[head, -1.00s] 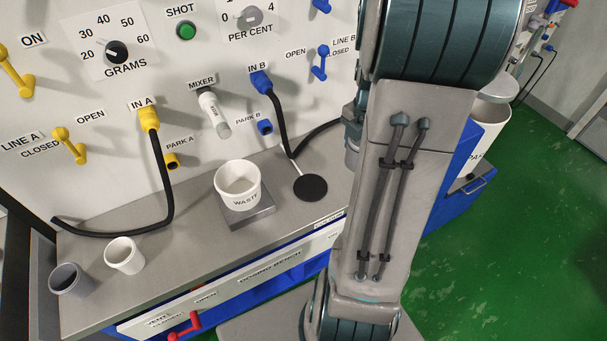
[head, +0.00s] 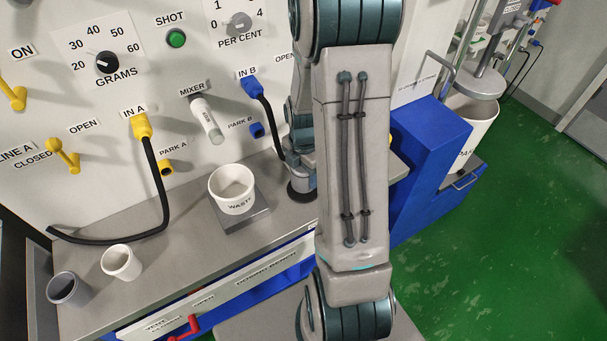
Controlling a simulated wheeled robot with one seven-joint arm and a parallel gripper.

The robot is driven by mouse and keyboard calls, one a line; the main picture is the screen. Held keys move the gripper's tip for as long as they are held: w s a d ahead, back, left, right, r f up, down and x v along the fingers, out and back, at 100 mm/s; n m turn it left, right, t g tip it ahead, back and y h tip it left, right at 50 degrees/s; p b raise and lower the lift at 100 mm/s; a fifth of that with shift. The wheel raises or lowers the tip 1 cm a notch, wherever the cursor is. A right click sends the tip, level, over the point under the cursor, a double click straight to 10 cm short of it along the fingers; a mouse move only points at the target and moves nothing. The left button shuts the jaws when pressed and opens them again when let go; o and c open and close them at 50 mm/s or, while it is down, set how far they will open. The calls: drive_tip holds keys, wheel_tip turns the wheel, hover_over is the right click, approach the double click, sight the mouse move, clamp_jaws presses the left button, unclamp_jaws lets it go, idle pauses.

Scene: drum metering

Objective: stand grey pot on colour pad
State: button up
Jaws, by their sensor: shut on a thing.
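A dark grey pot (head: 64,291) stands upright on the left end of the steel bench, apart from my arm. The dark round pad (head: 300,194) lies on the bench right of the waste cup. The end of my arm, with my gripper (head: 302,176), is low over this pad, partly behind my own forearm. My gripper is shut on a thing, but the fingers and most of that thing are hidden. A grey rounded shape shows there just above the pad; I cannot tell whether it touches.
A white pot (head: 121,263) stands beside the dark grey pot. The white waste cup (head: 233,191) stands on a grey square plate (head: 254,219). A black hose (head: 165,200) curves along the bench. A blue cabinet (head: 428,150) stands at right.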

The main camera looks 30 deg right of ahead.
drive_tip(key=shift+f, duration=0.9)
drive_tip(key=shift+f, duration=0.1)
drive_tip(key=shift+f, duration=0.15)
drive_tip(key=o, duration=1.1)
drive_tip(key=shift+r, duration=0.2)
